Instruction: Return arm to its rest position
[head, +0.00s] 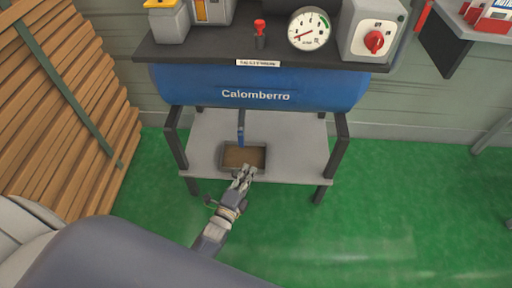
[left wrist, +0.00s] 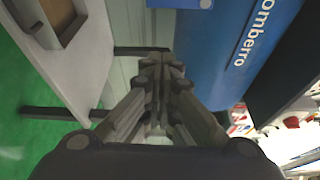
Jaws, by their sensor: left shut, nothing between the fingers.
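My left gripper (head: 246,174) is in the lower middle of the head view, at the front edge of the grey lower shelf (head: 205,140). Its fingers are together with nothing between them. In the left wrist view the shut fingers (left wrist: 160,65) point toward the blue tank (left wrist: 240,45). My left arm comes in from the lower left of the head view. My right gripper does not show in either view.
A blue tank labelled Calomberro (head: 320,92) sits above the shelf, with a blue lever or pipe (head: 241,130) hanging below it. A brown tray (head: 262,157) lies on the shelf. A gauge (head: 309,30) and red knob (head: 374,41) are above. Wooden planks (head: 60,90) stand left. Green floor is clear at right.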

